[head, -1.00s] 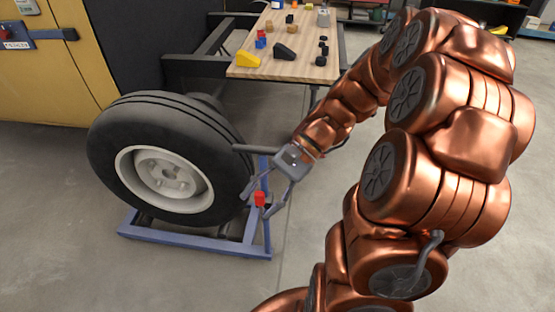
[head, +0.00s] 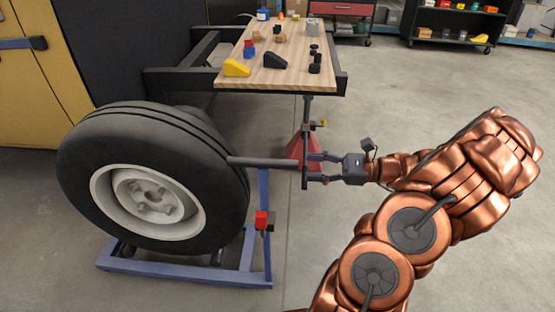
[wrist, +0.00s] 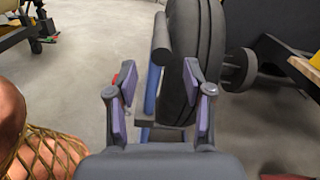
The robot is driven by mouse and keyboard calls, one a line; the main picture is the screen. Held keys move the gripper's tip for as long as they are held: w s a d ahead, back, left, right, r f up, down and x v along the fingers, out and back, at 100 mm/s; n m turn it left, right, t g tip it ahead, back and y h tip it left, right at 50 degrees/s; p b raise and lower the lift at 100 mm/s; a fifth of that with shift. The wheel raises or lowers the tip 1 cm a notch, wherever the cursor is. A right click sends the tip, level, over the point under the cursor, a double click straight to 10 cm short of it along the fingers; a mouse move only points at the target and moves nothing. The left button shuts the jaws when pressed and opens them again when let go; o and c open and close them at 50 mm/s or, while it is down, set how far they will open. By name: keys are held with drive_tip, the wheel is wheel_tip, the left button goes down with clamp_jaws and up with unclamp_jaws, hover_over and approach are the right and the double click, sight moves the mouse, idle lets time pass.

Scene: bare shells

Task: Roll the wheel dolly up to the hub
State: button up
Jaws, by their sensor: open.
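The wheel dolly is a low blue frame (head: 185,270) with a large black tyre on a pale rim (head: 150,200) standing upright on it. A dark bar (head: 262,162) reaches right from beside the tyre, and a red block (head: 262,219) sits on the dolly's right side. My gripper (head: 310,168) is open and points left at the bar's end. In the wrist view the bar (wrist: 162,40) lies ahead between my gripper's spread fingers (wrist: 157,78); contact is not clear. The hub (wrist: 240,69) shows beyond the tyre (wrist: 198,60) in the wrist view; the tyre largely hides it in the head view.
A wooden worktop (head: 275,60) with several small blocks rests on a dark frame behind. A red stand (head: 298,148) is close behind my fingers. A yellow cabinet (head: 40,90) is at the left. Open concrete floor lies to the right.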

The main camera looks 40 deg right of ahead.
sight(265, 164)
drive_tip(key=shift+b+x, duration=0.55)
drive_tip(key=shift+x, duration=3.5)
drive_tip(key=shift+w, duration=0.1)
clamp_jaws()
